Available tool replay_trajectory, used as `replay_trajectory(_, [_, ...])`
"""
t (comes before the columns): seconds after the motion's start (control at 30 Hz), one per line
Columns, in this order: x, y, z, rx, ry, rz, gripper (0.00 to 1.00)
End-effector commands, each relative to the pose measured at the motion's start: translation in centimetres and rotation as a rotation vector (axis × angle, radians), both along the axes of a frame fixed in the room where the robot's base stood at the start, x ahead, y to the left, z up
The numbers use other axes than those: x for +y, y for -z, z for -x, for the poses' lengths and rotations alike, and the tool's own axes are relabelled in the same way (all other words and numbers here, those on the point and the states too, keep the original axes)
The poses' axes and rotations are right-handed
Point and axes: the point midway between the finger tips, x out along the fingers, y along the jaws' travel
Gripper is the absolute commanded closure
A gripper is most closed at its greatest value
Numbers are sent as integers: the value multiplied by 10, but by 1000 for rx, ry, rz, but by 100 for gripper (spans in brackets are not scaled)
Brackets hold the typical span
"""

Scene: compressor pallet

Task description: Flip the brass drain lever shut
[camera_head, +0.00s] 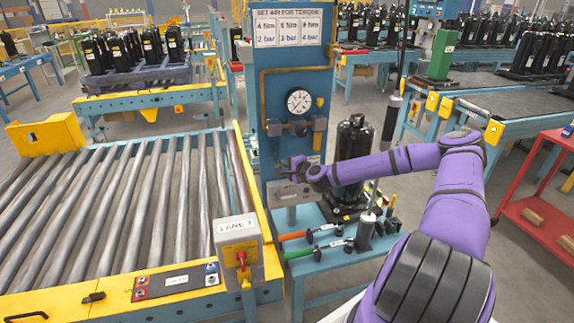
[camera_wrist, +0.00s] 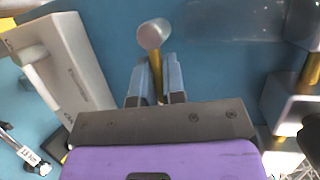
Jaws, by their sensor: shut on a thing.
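In the wrist view, the brass drain lever (camera_wrist: 156,66) shows as a short brass-coloured stem with a grey rounded end, against a blue panel. My gripper (camera_wrist: 157,76) has one finger on each side of the stem and is shut on it. The rounded end sticks out past the fingertips. In the head view, my gripper (camera_head: 292,165) is at the blue panel (camera_head: 268,135), below the pressure gauge (camera_head: 299,101). The lever is too small to make out there, and the gripper hides that spot.
A black compressor (camera_head: 352,140) stands just right of the panel, close to my arm. A pale box (camera_head: 288,193) is below my gripper. Hand tools (camera_head: 318,248) lie on the blue bench. A roller conveyor (camera_head: 120,200) is left, a red cart (camera_head: 540,222) right.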

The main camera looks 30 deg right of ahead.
Motion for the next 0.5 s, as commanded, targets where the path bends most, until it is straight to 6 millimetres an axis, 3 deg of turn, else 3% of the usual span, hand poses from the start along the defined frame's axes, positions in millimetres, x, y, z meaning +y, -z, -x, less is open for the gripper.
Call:
replay_trajectory(0.07, [0,1,0,2,0,1,100])
replay_trajectory(0.1, [0,1,0,2,0,1,83])
replay_trajectory(0.2, [0,1,0,1,0,0,65])
replay_trajectory(0.5, [-1,0,2,0,0,0,65])
